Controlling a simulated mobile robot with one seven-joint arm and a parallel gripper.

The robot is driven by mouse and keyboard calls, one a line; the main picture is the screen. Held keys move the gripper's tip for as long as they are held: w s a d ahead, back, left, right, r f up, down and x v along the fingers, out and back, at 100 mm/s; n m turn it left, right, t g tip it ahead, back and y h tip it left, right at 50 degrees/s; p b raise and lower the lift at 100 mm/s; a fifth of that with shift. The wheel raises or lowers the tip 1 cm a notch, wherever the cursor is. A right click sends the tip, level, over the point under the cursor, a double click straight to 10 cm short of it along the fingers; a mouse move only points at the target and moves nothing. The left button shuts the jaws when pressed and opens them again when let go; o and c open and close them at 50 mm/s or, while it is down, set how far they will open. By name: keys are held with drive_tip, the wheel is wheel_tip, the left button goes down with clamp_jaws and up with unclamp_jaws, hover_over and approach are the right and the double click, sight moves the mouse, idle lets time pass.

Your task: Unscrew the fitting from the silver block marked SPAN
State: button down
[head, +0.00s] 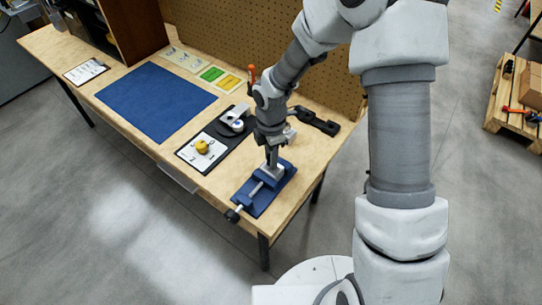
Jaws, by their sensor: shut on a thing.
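A silver block (271,173) sits in a blue vise (285,183) near the front right corner of the workbench. The SPAN marking is too small to read. My gripper (271,163) points straight down and is shut right at the top of this block. The fitting is hidden between the fingers, so its thread and how far it is seated cannot be seen. The vise's screw handle (233,215) sticks out toward the front edge.
Left of the vise lie a white sheet with a yellow round part (202,147) and a dark tray with a silver-white part (232,121). A black tool (318,121) lies behind, right of my arm. A blue mat (155,101) is bare. A pegboard (225,35) closes the back.

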drive_tip(key=shift+r+p, duration=1.3)
drive_tip(key=shift+r, duration=0.4)
